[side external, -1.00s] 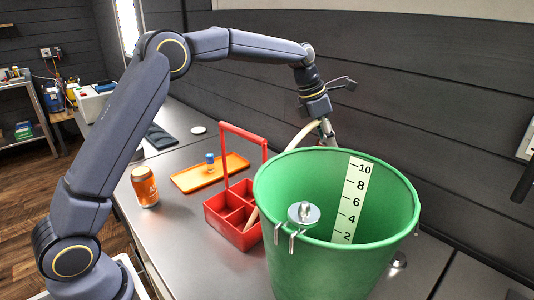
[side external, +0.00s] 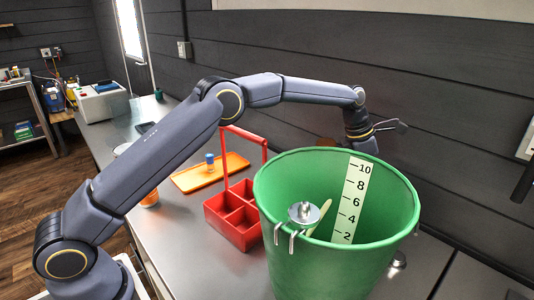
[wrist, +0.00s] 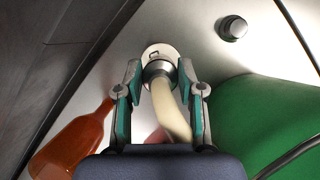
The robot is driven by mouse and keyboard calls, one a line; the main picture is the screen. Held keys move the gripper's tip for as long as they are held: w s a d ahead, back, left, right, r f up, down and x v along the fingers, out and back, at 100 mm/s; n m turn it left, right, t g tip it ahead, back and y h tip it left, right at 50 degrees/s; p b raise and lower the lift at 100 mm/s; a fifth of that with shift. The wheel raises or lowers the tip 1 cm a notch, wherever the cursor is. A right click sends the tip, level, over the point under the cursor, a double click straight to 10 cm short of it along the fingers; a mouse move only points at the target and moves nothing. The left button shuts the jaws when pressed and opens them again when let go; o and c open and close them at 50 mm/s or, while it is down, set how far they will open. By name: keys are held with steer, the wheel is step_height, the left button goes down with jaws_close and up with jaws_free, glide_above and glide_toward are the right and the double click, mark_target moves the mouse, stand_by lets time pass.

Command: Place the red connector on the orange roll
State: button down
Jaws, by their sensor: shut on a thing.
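In the wrist view my gripper (wrist: 160,70) is shut on a silver fitting (wrist: 158,69) at the end of a pale hose (wrist: 172,112). A white disc-like face (wrist: 157,53) shows at the fitting's far end. A small reddish patch (wrist: 157,136) shows behind the hose; I cannot tell whether it is the red connector. I can make out no orange roll. In the side view the green bucket hides my fingers, and a pale curved piece (side external: 319,217) shows inside the bucket.
A brown bottle (wrist: 72,140) is near my gripper.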

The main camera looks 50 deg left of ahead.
steer(key=shift+f, duration=1.25)
steer(key=shift+f, duration=0.1)
steer(key=c, duration=0.7)
jaws_free()
steer(key=shift+f, duration=0.1)
steer(key=v, duration=1.2)
steer(key=shift+r, duration=0.2)
